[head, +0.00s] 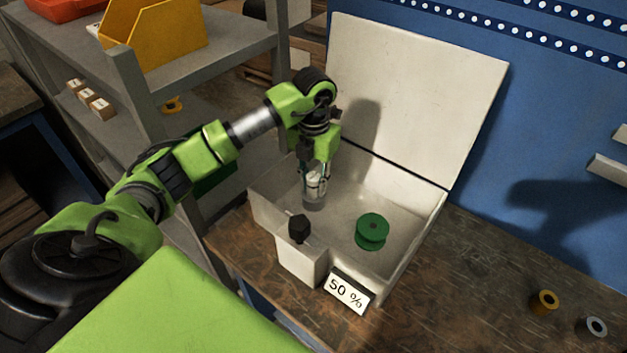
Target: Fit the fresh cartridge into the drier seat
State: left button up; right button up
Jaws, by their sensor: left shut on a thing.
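The drier is an open white box (420,235) on the bench, with its lid raised against the blue wall. My left gripper (316,172) points down inside its left part, shut on a pale, clear-looking cartridge (313,190). The cartridge looks upright; a greyish round shape shows at its lower end. I cannot tell whether it touches the seat or hangs above it, as the gripper and the box's front wall crowd that spot. My right gripper is out of view.
A green spool (372,230) stands in the box, right of the gripper. A black knob (298,228) and a "50 %" sign (347,291) are at the front. Two small spools, yellow (545,302) and grey (594,327), lie at right. A shelf (190,72) with a yellow bin (160,40) stands left.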

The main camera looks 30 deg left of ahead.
pick_arm(q)
jog(key=shift+f, duration=0.2)
jog(key=o, duration=1.1)
jog(key=shift+r, duration=0.1)
notch_tip(320, 180, up, 12)
jog(key=p, duration=0.8)
jog(key=shift+r, duration=0.15)
